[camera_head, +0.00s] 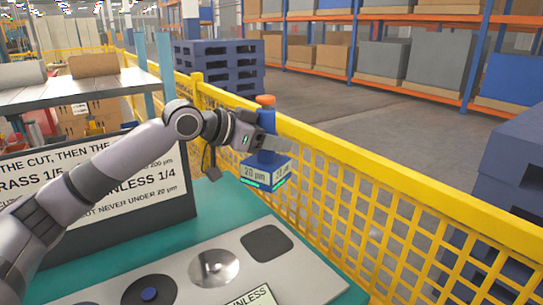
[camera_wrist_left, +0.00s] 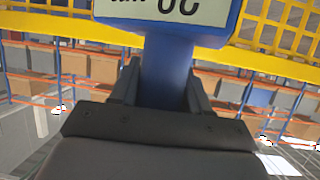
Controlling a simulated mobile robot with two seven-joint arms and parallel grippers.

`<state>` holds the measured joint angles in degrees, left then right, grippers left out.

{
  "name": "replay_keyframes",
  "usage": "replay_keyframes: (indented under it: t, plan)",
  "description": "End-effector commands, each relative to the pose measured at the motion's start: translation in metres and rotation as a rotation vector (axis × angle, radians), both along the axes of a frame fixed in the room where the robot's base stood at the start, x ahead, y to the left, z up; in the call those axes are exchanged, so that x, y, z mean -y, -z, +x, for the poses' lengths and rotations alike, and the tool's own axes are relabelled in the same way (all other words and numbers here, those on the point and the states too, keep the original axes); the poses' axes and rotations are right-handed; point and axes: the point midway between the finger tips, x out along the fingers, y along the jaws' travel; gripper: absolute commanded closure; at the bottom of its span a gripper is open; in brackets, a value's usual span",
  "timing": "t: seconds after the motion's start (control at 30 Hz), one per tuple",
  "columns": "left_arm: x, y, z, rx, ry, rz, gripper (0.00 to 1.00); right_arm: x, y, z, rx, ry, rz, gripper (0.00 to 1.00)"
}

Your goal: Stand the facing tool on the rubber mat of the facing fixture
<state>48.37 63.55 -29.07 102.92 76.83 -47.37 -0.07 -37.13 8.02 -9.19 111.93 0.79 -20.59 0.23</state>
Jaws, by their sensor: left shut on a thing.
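My left gripper (camera_head: 262,141) is shut on the blue handle of the facing tool (camera_head: 264,173), at the far side of the bench. The tool has an orange cap on top and a blue block with white "20 µm" labels at its lower end. It hangs roughly upright in the air. In the left wrist view, the tool's blue handle (camera_wrist_left: 165,70) sits between the dark fingers. The facing fixture (camera_head: 318,280) is a pale plate on the green bench. A dark rounded square pad (camera_head: 267,243), apparently the rubber mat, lies bare on it, below the tool in the picture. My right gripper is out of view.
A shiny metal disc (camera_head: 214,267) and a dark disc with a blue knob (camera_head: 149,289) are also on the plate. A "STAINLESS" label (camera_head: 252,298) lies at the front. A yellow mesh fence (camera_head: 370,205) runs close behind the bench. A lettered sign board (camera_head: 125,185) stands at left.

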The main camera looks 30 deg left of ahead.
Motion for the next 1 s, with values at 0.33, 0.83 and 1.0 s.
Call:
replay_keyframes:
  t: [0.33,0.83,1.0]
  plan:
    - [0.0,0.076,0.0,0.007,-0.001,-0.002,1.0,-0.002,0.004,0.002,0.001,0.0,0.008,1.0]
    - [0.0,0.135,0.001,0.013,-0.001,-0.003,1.0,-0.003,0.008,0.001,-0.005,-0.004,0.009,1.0]
    - [0.0,0.151,0.001,0.011,-0.001,-0.003,1.0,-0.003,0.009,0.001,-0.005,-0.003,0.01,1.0]
